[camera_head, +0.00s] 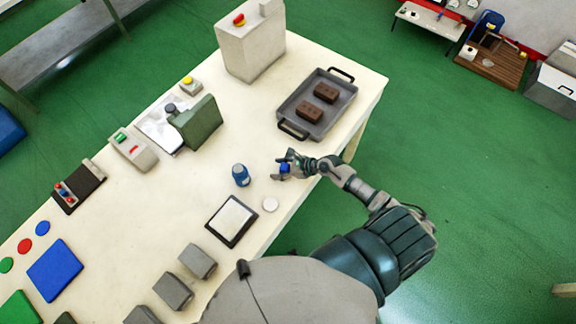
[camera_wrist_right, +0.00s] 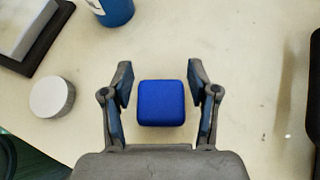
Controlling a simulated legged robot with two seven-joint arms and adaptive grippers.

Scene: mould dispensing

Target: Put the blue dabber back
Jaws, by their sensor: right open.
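A small blue block with rounded corners, which looks like the blue dabber (camera_wrist_right: 161,103), is between the fingers of my right gripper (camera_wrist_right: 160,95) in the wrist view. A gap shows on each side of it, so the fingers are open and not touching it. In the head view my right gripper (camera_head: 287,164) is over the table, with the blue dabber (camera_head: 285,168) partly hidden by the fingers. A blue jar with a pale label (camera_head: 240,175) stands to the left; it also shows at the top of the wrist view (camera_wrist_right: 114,10). My left gripper is not in view.
A white round lid-like piece (camera_head: 270,204) and a dark-framed white pad (camera_head: 231,221) lie nearby. A grey tray (camera_head: 342,107) with two brown blocks is behind the gripper. A dark green block (camera_head: 199,122) stands further left. The table's right edge is close.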

